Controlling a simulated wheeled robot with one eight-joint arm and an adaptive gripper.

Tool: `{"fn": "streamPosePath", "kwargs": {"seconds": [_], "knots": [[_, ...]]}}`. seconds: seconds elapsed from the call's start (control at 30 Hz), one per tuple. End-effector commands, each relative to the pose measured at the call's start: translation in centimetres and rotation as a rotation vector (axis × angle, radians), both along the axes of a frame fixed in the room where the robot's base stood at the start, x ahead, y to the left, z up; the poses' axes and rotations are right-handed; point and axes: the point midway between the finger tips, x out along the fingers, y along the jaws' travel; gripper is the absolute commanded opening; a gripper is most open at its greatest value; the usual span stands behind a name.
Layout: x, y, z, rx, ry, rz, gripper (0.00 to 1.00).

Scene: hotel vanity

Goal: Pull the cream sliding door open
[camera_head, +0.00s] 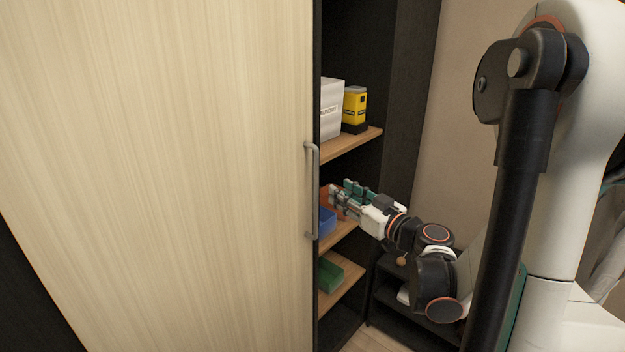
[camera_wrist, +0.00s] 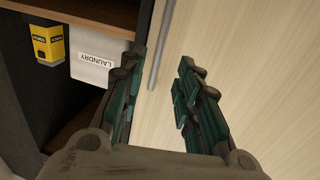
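The cream sliding door (camera_head: 160,170) has a pale wood grain and fills the left of the head view; it also shows in the wrist view (camera_wrist: 265,60). Its grey vertical bar handle (camera_head: 309,190) is near the door's right edge, and shows in the wrist view (camera_wrist: 160,45) ahead of the fingers. To the right of the door the cabinet is open, with shelves showing. My gripper (camera_head: 340,192) is just right of the handle, in front of the shelves. In the wrist view my gripper (camera_wrist: 160,80) has its two fingers spread apart, with nothing held between them.
Wooden shelves (camera_head: 352,146) hold a white box labelled LAUNDRY (camera_wrist: 95,65), a yellow and black item (camera_head: 355,108), a blue bin (camera_head: 327,222) and a green bin (camera_head: 329,275). A dark low unit (camera_head: 390,290) stands to the right, beside a beige wall (camera_head: 450,130).

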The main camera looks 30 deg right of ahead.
Motion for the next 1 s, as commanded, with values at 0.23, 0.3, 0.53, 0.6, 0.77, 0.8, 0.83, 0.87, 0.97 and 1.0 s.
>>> {"fn": "streamPosePath", "kwargs": {"seconds": [0.23,0.3,0.53,0.6,0.77,0.8,0.83,0.87,0.97,1.0], "knots": [[5.0,0.9,-0.2,0.001,0.000,0.004,0.31],[6.3,1.1,-0.2,0.001,0.000,0.003,0.31],[9.8,1.6,-0.1,0.002,0.001,0.002,0.31],[10.5,1.7,-0.1,0.002,0.001,0.001,0.31],[11.3,1.8,0.0,0.002,0.001,0.001,0.31],[11.4,1.8,0.0,0.002,0.001,0.001,0.31],[11.4,1.8,0.0,0.002,0.001,0.001,0.31],[11.4,1.8,0.0,0.002,0.001,0.001,0.31],[11.4,1.8,0.0,0.002,0.001,0.001,0.31],[11.4,1.8,0.0,0.002,0.001,0.000,0.31]]}}
